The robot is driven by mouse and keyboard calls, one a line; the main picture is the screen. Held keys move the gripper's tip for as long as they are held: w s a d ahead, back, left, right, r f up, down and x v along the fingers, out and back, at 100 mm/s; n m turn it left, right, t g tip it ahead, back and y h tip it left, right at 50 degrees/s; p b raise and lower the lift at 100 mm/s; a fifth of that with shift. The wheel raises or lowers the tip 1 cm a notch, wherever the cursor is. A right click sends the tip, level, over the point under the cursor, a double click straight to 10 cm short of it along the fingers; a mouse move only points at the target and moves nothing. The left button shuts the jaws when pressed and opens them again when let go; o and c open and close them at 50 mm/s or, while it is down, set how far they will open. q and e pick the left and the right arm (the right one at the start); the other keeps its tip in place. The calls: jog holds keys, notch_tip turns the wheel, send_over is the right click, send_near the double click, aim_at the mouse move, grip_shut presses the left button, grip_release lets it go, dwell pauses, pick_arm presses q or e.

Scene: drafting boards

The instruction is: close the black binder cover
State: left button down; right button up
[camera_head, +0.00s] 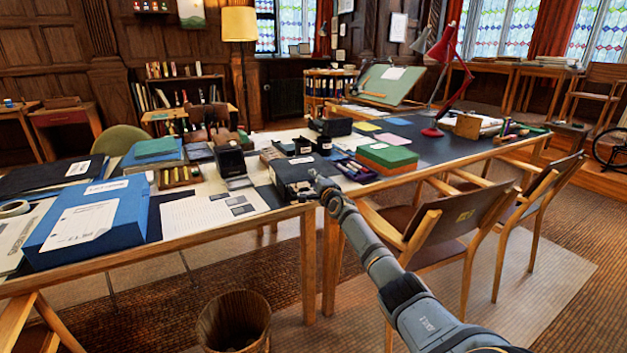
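A black binder (292,170) lies near the front edge of the desks, about the middle of the view. A small pale label shows on its front side. I cannot make out clearly how far its cover is raised. My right gripper (317,183) is at the binder's right front corner, touching it or very close. It is small and dark against the binder, so I cannot tell whether its fingers are open or shut. It hides part of that corner. My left gripper is not in view.
A blue box file (95,215) and a printed sheet (205,214) lie to the left. A green-topped box (387,156) and a red lamp (447,60) stand to the right. Wooden chairs (460,215) and a waste basket (233,322) stand in front of the desks.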

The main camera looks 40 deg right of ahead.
jog(key=shift+r, duration=0.2)
notch_tip(320, 180, up, 10)
jog(key=shift+f, duration=0.2)
dwell(0.3)
